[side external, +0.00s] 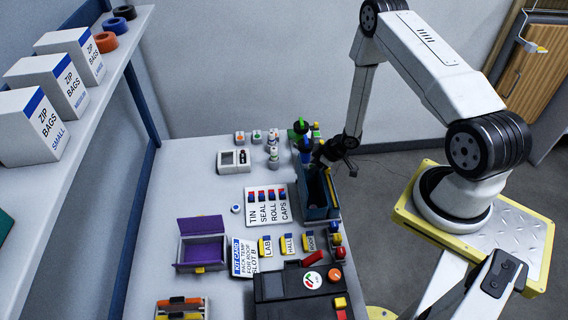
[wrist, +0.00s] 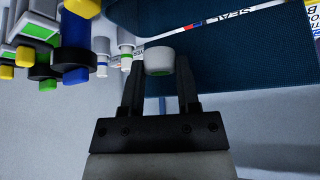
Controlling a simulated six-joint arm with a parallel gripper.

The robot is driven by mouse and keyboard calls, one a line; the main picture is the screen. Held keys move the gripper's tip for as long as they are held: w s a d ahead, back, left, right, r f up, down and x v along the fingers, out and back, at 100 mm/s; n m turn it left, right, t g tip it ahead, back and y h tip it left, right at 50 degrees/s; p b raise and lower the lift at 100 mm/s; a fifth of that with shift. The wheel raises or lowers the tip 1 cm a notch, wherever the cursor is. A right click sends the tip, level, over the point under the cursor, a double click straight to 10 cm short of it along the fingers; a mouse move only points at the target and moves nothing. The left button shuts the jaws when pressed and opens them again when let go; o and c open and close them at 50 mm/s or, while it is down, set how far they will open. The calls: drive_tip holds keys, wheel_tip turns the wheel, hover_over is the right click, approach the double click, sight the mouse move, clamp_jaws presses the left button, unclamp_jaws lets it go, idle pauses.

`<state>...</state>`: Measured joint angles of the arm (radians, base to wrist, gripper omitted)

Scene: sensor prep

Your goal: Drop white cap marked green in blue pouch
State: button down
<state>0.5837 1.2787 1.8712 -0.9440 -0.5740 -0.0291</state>
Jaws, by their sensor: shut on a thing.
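My gripper (wrist: 158,80) is shut on a white cap (wrist: 159,54) with a green mark on its lower face, held between the fingertips in the wrist view. In the side view my gripper (side external: 330,151) is at the far end of the dark blue open pouch (side external: 322,213), which stands on the bench's right side. A dark blue ribbed surface (wrist: 235,65), apparently the pouch, lies behind the cap in the wrist view. The held cap cannot be made out in the side view. I cannot tell whether it is over the pouch opening.
Bottles with green and blue tops (side external: 302,128) stand close to my gripper. A label card (side external: 268,212) lies left of the pouch, with a small round white piece (side external: 236,209) beside it. A purple-lined open box (side external: 201,254) and a black device (side external: 290,287) are nearer the front.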

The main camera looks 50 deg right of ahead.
drive_tip(key=shift+f, duration=2.5)
unclamp_jaws()
drive_tip(key=shift+r, duration=0.15)
drive_tip(key=shift+r, duration=3.35)
